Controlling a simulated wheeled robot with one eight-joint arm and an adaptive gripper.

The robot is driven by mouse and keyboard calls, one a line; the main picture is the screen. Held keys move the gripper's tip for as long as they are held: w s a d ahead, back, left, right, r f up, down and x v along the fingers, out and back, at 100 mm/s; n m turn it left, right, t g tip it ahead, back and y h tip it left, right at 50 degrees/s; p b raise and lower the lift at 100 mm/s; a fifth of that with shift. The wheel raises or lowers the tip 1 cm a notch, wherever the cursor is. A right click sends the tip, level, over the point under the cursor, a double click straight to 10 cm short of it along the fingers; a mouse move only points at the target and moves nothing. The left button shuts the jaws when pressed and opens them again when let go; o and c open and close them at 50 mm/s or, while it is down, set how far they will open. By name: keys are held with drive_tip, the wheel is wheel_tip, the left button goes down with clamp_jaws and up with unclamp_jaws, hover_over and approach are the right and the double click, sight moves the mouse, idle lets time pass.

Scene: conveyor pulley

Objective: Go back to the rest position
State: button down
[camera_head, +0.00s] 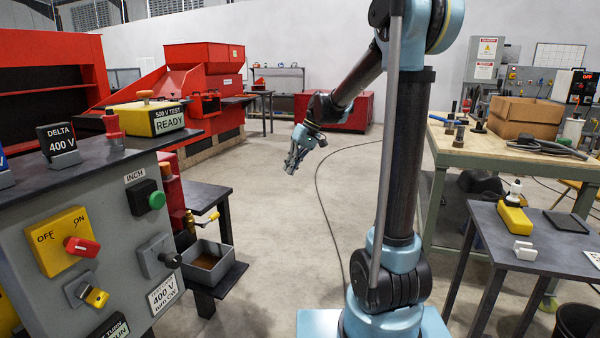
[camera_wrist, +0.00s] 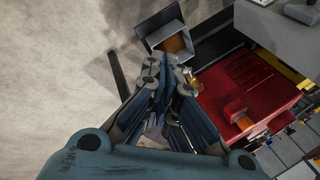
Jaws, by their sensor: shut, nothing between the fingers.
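My gripper (camera_head: 293,162) hangs from my raised arm over the open floor, near the middle of the head view. It points downward and is shut, with nothing held. In the wrist view its fingers (camera_wrist: 165,68) are together, fingertips meeting. Below and beyond them, the wrist view shows a grey tray with brown contents (camera_wrist: 146,40) and a red machine (camera_wrist: 222,95). The gripper is apart from these things.
A control panel (camera_head: 115,215) with switches stands at the left. The grey tray (camera_head: 226,268) sits on a low dark stand beside it. A wooden-topped bench (camera_head: 465,150) and a dark table (camera_head: 500,243) stand at the right. The floor between is clear except for a cable (camera_head: 322,200).

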drive_tip(key=s+d+f+m+t+h, duration=0.1)
drive_tip(key=s+d+f+m, duration=0.1)
drive_tip(key=s+d+f, duration=0.2)
drive_tip(key=s+d+f+m+t+h, duration=0.1)
drive_tip(key=s+d+f, duration=0.3)
drive_tip(key=s+d, duration=0.7)
drive_tip(key=s+d+f+m+t+h, duration=0.1)
drive_tip(key=s+d+f+m+h, duration=0.2)
drive_tip(key=s, duration=1.2)
drive_tip(key=d+f, duration=0.2)
drive_tip(key=d, duration=0.2)
drive_tip(key=shift+d, duration=0.2)
